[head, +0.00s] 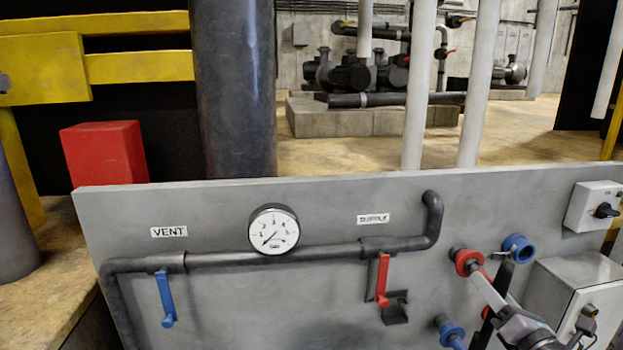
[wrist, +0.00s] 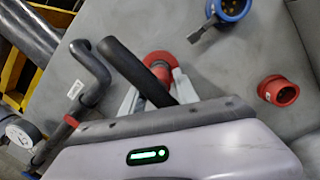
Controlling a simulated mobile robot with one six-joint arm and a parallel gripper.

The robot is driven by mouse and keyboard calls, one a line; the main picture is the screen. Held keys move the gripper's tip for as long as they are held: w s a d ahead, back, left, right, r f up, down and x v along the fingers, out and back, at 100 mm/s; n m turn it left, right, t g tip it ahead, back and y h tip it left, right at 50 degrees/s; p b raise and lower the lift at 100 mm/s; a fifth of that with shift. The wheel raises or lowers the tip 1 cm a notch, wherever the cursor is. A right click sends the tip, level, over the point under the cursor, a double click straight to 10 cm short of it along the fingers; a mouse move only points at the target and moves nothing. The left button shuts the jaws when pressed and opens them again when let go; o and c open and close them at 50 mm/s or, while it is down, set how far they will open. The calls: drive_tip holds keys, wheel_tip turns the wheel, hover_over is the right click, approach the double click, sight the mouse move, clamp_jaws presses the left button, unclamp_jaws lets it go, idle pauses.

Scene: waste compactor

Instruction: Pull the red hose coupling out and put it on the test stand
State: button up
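The red hose coupling (head: 467,262) sits at the right part of the grey panel, and it also shows in the wrist view (wrist: 158,61). My gripper (head: 480,281) reaches up to it from the lower right. In the wrist view my gripper's (wrist: 155,84) two pale fingers stand apart, with the red coupling between and just beyond their tips. I see no clear grip on it. A black hose-like piece (wrist: 135,70) crosses in front of the fingers and hides part of them. I cannot identify the test stand with certainty.
Blue couplings (head: 518,248) (head: 450,334) flank the red one. Another red socket (wrist: 278,90) is right of my gripper in the wrist view. A grey box (head: 570,290) and a switch box (head: 594,206) stand at right. A pipe with a red-handled valve (head: 383,280) lies left.

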clamp_jaws()
drive_tip(key=shift+s, duration=0.15)
drive_tip(key=shift+s+d, duration=0.1)
drive_tip(key=shift+s, duration=0.15)
drive_tip(key=shift+s, duration=0.1)
drive_tip(key=shift+s+d+b, duration=0.2)
drive_tip(key=shift+s+b, duration=0.15)
drive_tip(key=shift+s, duration=1.15)
drive_tip(key=shift+s+d+b, duration=0.2)
drive_tip(key=shift+s+b, duration=0.1)
drive_tip(key=shift+s, duration=1.15)
